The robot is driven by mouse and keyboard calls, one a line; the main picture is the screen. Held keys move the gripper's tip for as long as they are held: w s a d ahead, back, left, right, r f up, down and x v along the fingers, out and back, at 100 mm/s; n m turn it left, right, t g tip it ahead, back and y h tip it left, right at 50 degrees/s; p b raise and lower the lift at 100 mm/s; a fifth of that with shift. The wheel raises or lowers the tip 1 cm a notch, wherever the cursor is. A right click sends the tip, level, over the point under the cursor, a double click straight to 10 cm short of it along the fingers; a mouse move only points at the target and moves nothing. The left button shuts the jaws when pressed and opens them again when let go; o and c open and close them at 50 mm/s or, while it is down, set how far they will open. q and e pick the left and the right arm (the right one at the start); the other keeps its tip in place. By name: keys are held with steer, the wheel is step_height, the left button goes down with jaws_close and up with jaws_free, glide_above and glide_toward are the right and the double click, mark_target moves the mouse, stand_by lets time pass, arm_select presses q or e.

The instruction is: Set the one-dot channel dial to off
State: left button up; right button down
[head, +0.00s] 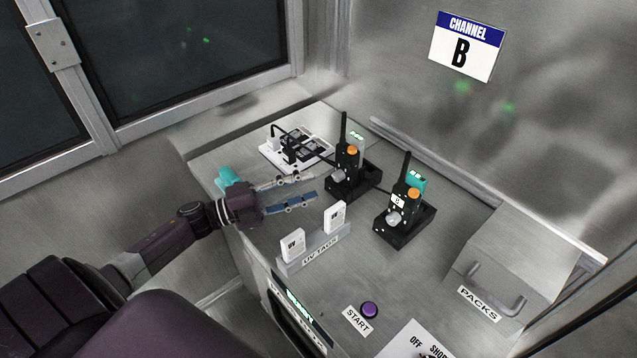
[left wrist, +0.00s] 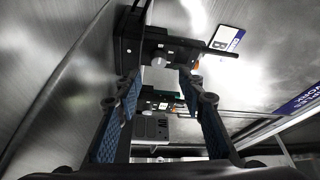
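Two black handheld radios stand upright in black holders on the metal counter, a far one (head: 347,160) and a near one (head: 406,200). Each has an antenna, an orange top knob and a grey round part low on its front. The dot marks are too small to read, so I cannot tell which dial has one dot. My left gripper (head: 314,187) is open and empty, its fingers pointing at the far radio from the left, short of it. In the left wrist view, my open fingers (left wrist: 162,88) frame a pale grey block (left wrist: 160,79) near black equipment. My right gripper is not in view.
A UV tags rack (head: 308,254) with two white tags stands in front of the gripper. A white board with a black device (head: 290,148) lies behind. A purple start button (head: 369,309) and a packs bin (head: 520,260) are nearer. The channel B sign (head: 466,46) hangs above.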

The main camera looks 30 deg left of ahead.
arm_select(q)
steer(key=shift+f+v, duration=0.25)
steer(key=shift+v, duration=0.95)
steer(key=shift+s, duration=0.1)
steer(key=shift+f, duration=0.1)
